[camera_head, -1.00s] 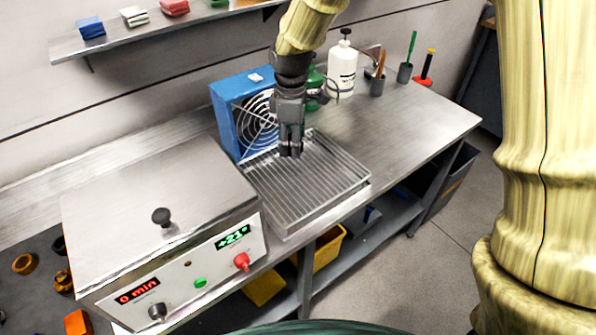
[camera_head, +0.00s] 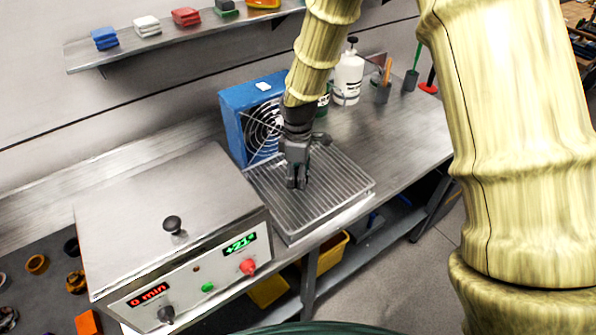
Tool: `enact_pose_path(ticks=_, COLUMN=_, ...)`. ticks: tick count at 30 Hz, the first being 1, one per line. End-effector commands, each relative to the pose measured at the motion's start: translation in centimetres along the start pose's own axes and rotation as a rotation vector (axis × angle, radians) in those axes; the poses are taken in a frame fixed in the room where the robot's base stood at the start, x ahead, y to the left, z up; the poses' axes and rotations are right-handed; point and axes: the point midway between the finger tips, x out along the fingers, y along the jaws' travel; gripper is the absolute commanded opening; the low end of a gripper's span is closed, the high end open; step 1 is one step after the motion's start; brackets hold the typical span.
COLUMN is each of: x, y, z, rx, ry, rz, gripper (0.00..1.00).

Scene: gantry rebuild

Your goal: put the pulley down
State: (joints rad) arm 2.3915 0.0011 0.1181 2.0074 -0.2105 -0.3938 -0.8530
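My gripper (camera_head: 297,184) points down over the slatted metal tray (camera_head: 340,209), in front of the blue fan box. Its fingers look close together, but at this size I cannot tell whether they are shut or whether anything is between them. I cannot make out a pulley at the gripper. Small orange-brown ring-like parts, one of them a ring (camera_head: 37,264), lie at the lower left; I cannot tell whether any is a pulley.
The blue fan box (camera_head: 233,128) stands behind the tray. A steel lidded box (camera_head: 160,215) with displays and knobs stands left of it. A white bottle (camera_head: 348,78) and tool holders are at the back right. Bare bench (camera_head: 415,135) lies right of the tray.

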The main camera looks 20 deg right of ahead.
Motion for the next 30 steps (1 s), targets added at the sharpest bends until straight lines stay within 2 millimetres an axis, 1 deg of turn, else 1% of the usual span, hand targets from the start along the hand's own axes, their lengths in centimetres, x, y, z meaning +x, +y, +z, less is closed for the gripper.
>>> enact_pose_path(ticks=10, x=0.3, y=0.0, z=0.0, rx=0.0, ry=0.0, rz=0.0, gripper=0.14)
enact_pose_path(ticks=11, x=0.3, y=0.0, z=0.0, rx=0.0, ry=0.0, rz=0.0, gripper=0.54)
enact_pose_path(ticks=12, x=0.3, y=0.0, z=0.0, rx=0.0, ry=0.0, rz=0.0, gripper=0.61)
enact_pose_path(ticks=14, x=0.3, y=0.0, z=0.0, rx=0.0, ry=0.0, rz=0.0, gripper=0.72)
enact_pose_path(ticks=15, x=0.3, y=0.0, z=0.0, rx=0.0, ry=0.0, rz=0.0, gripper=0.73)
enact_pose_path(ticks=24, x=0.2, y=0.0, z=0.0, rx=0.0, ry=0.0, rz=0.001, gripper=0.73)
enact_pose_path(ticks=30, x=-0.7, y=0.1, z=0.0, rx=0.0, ry=0.0, rz=0.001, gripper=0.73)
